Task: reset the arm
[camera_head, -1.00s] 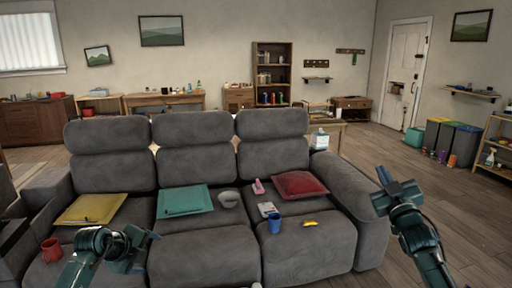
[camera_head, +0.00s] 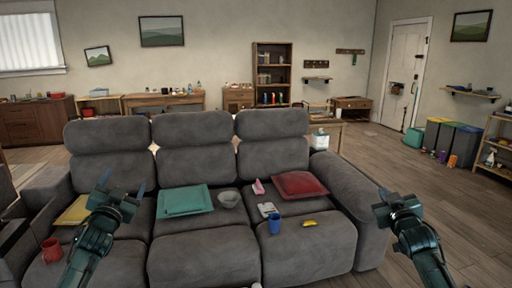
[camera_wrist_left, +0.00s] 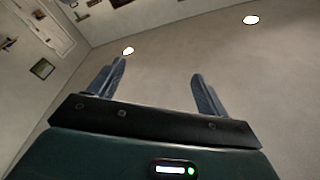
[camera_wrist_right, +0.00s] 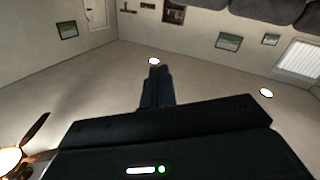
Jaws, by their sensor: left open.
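My left gripper (camera_head: 122,186) is raised in front of the left seat of the grey sofa, fingers pointing up. In the left wrist view its two fingers (camera_wrist_left: 158,70) stand wide apart with nothing between them. My right gripper (camera_head: 385,194) is raised off the right end of the sofa. In the right wrist view its fingers (camera_wrist_right: 156,72) are together and hold nothing visible. Both wrist cameras look up at the ceiling and walls.
Open floor (camera_head: 470,215) lies at right.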

